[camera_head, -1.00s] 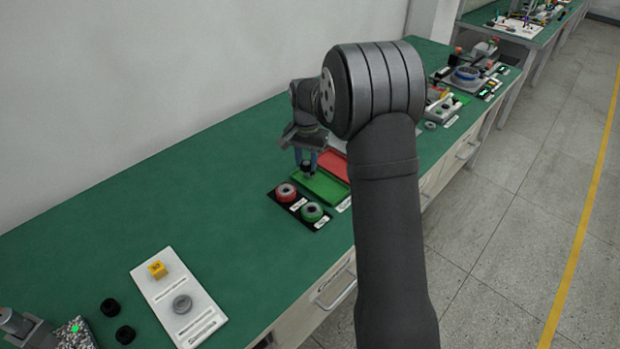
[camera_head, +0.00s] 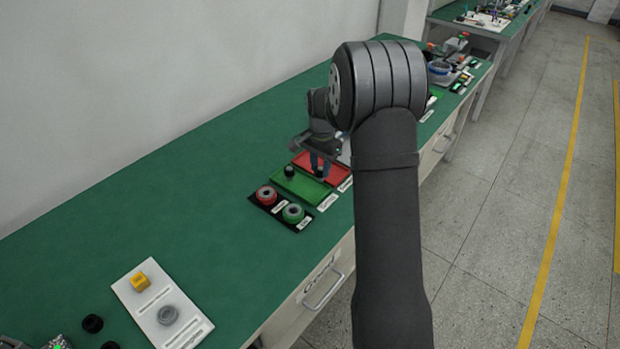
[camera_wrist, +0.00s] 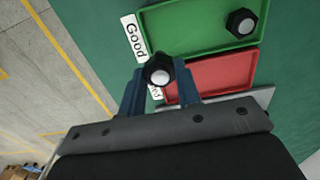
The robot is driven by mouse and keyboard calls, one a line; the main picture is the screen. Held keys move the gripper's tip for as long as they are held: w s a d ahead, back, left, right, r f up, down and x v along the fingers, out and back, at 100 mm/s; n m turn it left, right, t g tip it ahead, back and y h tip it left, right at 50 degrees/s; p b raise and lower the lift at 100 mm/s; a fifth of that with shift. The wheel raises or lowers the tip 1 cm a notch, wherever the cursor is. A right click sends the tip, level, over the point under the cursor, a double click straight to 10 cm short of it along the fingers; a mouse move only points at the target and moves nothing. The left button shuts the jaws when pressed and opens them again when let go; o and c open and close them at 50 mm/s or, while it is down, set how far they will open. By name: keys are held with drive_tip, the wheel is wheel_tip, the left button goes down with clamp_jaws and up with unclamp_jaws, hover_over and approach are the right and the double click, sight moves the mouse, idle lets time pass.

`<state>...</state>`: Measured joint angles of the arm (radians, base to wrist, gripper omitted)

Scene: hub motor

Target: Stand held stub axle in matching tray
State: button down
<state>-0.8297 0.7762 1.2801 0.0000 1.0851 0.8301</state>
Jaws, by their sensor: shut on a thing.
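My gripper (camera_head: 319,163) is shut on a dark stub axle (camera_wrist: 159,75) with a hexagonal collar and a pale round end, held between its blue fingers. In the head view the gripper is around the red tray (camera_head: 301,159). In the wrist view the held axle overlaps the label-side corner of the red tray (camera_wrist: 222,78), near the gap to the green tray (camera_wrist: 190,12). Its height above the tray cannot be told. Another dark stub axle (camera_wrist: 241,22) with a pale end stands in the green tray, also seen in the head view (camera_head: 289,172).
A "Good" label (camera_wrist: 134,38) lies beside the green tray; the red tray's label is partly hidden by the fingers. The bench's left side is mostly clear.

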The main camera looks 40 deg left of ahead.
drive_tip(key=shift+s+a+f, duration=0.15)
drive_tip(key=shift+a+f, duration=0.3)
drive_tip(key=shift+f, duration=0.5)
drive_tip(key=shift+s+a+f, duration=0.15)
drive_tip(key=shift+a+f, duration=0.35)
drive_tip(key=shift+f, duration=0.45)
drive_tip(key=shift+s+a+f, duration=0.15)
drive_tip(key=shift+a+f, duration=0.3)
drive_tip(key=shift+f, duration=0.5)
drive_tip(key=shift+f, duration=0.1)
drive_tip(key=c, duration=1.1)
unclamp_jaws()
drive_tip(key=shift+o, duration=0.2)
wheel_tip(320, 180, up, 12)
